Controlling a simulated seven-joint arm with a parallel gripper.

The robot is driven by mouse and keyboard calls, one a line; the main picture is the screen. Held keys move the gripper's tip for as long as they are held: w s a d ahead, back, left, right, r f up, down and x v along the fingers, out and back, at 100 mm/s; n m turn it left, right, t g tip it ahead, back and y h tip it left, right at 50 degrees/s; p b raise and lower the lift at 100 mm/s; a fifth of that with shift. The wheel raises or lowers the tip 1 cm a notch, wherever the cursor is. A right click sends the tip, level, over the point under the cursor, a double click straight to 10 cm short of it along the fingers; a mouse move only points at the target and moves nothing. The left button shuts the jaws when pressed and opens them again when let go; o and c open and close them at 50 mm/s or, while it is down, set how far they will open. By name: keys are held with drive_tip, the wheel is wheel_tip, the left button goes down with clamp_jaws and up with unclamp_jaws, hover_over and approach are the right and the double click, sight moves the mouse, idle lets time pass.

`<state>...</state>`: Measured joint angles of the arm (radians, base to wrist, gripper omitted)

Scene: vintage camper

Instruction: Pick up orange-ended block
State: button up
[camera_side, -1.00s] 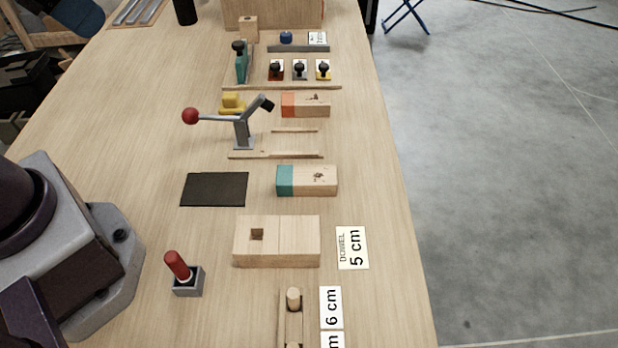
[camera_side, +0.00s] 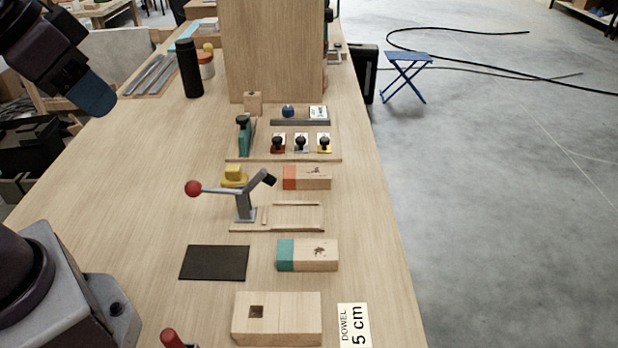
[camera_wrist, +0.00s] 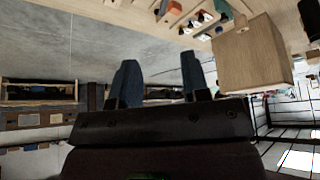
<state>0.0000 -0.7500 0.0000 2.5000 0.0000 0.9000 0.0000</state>
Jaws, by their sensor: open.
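The orange-ended block (camera_side: 307,178) lies flat on the table in the side view, its orange end to the left and a dark mark on its plain wood part. It lies right of a clamp lever with a red ball knob (camera_side: 193,188). My gripper (camera_side: 92,97) is high at the upper left of the side view, far from the block and empty. In the wrist view its two blue fingers (camera_wrist: 160,82) stand apart with nothing between them.
A teal-ended block (camera_side: 307,255) lies nearer the camera, beside a black mat (camera_side: 214,263). A yellow piece (camera_side: 234,176) sits behind the lever. Beyond are a fixture with several knobs (camera_side: 301,143), a black cylinder (camera_side: 190,68) and a tall wooden box (camera_side: 275,50). A holed wood block (camera_side: 290,318) is in front.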

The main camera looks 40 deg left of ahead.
drive_tip(key=shift+o, duration=0.2)
drive_tip(key=o, duration=0.7)
